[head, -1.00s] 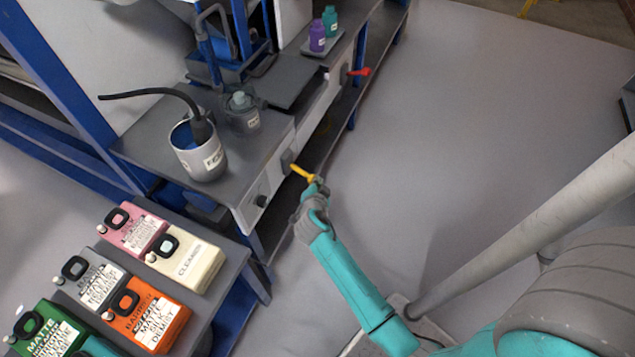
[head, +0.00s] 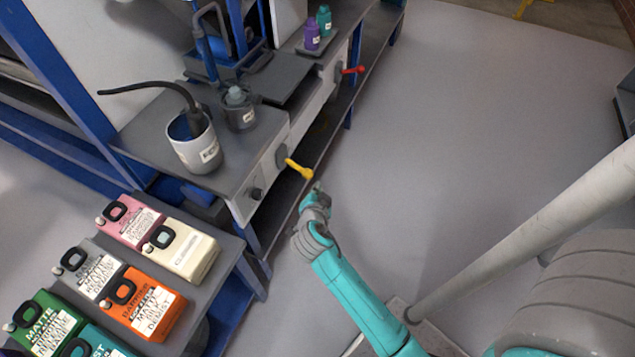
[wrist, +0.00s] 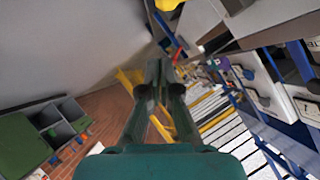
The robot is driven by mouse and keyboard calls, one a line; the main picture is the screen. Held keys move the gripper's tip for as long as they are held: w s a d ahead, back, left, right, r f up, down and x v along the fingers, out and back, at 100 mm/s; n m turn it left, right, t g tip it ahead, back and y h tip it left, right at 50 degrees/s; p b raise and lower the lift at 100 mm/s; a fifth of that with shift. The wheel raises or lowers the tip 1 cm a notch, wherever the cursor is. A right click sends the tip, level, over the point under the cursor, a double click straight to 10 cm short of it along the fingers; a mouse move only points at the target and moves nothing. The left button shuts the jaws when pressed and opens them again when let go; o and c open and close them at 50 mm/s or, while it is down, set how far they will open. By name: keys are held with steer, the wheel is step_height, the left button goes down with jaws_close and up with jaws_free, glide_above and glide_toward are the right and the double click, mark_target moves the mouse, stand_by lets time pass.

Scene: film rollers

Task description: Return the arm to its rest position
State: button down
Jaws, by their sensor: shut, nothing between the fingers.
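My arm (head: 345,285) is teal and grey and reaches up from the lower right in the head view, over the floor in front of the bench. My gripper (head: 317,190) is at its far end, just below and right of a yellow lever (head: 299,168) on the bench front, with a small gap between them. In the wrist view my gripper's two dark fingers (wrist: 157,66) are closed together with nothing visible between them. A yellow piece (wrist: 168,4) shows at the top edge there.
Several labelled jugs stand at lower left, including an orange one (head: 165,318). Open floor (head: 470,130) lies right.

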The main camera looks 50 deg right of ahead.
steer(key=shift+v, duration=0.85)
